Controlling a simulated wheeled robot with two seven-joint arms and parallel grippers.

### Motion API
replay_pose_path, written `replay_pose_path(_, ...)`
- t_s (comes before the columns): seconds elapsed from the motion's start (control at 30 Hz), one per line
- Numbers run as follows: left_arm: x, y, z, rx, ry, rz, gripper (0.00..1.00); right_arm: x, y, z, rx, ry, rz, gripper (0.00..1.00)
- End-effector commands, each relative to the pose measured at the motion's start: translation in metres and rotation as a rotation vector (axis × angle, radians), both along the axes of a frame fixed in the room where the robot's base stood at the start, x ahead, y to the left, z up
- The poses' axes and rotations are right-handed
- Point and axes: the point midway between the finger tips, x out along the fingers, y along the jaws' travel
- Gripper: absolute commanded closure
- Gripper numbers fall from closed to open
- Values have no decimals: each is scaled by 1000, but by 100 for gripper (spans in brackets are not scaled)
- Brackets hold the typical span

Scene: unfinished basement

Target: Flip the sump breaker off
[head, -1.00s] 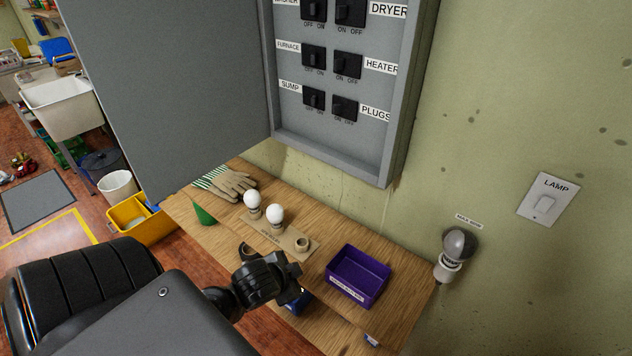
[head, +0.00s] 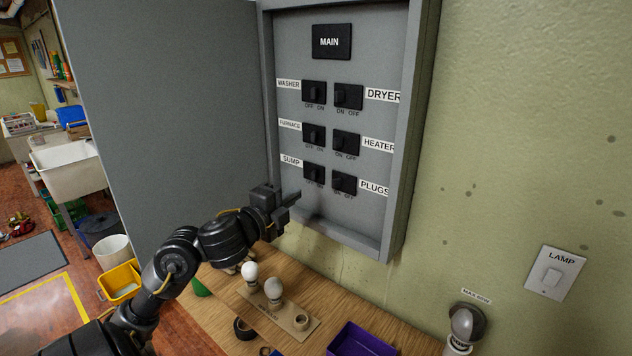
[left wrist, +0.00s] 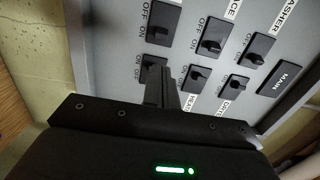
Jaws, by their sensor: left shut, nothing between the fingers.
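The sump breaker (head: 314,174) is a black toggle in the lower left of the grey panel, beside its SUMP label (head: 291,161). In the left wrist view the sump breaker (left wrist: 163,22) is at the top, its lever seeming to lean to the ON side. My left gripper (head: 297,196) is shut and empty, just below and left of that breaker in the head view. In the left wrist view the shut fingers (left wrist: 158,85) overlap the plugs breaker (left wrist: 152,66). I cannot tell contact with the panel; the fingers look apart from the sump lever. My right gripper is out of view.
The open panel door (head: 165,100) stands left of the breakers. Other breakers, such as furnace (head: 314,136) and heater (head: 346,143), sit close by. Below is a wooden bench (head: 225,295) with bulbs (head: 250,272) and a purple bin (head: 362,341). A lamp switch (head: 555,272) is at right.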

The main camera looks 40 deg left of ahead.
Motion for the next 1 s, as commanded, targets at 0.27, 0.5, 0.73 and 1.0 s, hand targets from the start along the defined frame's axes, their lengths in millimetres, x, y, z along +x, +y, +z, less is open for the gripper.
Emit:
replay_pose_path(0.27, 34, 4, 2, -10, -2, 2, 100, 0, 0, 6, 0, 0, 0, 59)
replay_pose_path(0.5, 74, 8, 2, -9, -1, 1, 100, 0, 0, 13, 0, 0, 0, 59)
replay_pose_path(0.73, 95, 10, 0, -5, 0, 0, 100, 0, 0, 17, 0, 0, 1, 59)
replay_pose_path(1.0, 99, 10, 0, -2, 1, 0, 100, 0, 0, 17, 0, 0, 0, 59)
